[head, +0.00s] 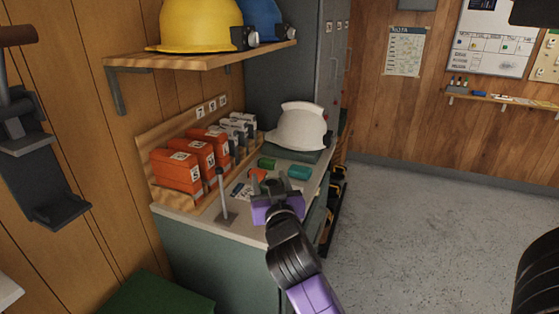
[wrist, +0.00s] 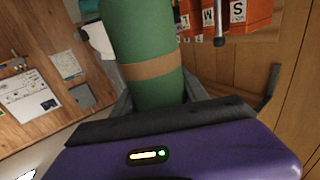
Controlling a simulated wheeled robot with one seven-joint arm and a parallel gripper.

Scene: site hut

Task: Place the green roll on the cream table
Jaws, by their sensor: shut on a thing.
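The green roll (wrist: 140,30) with a tan band fills the upper middle of the wrist view. My gripper (wrist: 155,100) is shut on it, and the roll stretches away from the purple gripper body. In the head view my gripper (head: 277,187) is over the front of a pale-topped counter (head: 185,217); I cannot clearly make out the held roll there. A pale corner (head: 8,291) shows at the lower left edge of the head view; I cannot tell whether it belongs to the cream table.
Orange boxes (head: 176,171) line the counter's back, beside an upright lever (head: 222,190). A white helmet (head: 299,128), a dark green piece (head: 266,163) and a teal piece (head: 299,173) show beyond my gripper. A shelf (head: 200,60) overhangs. The floor (head: 430,220) at right is clear.

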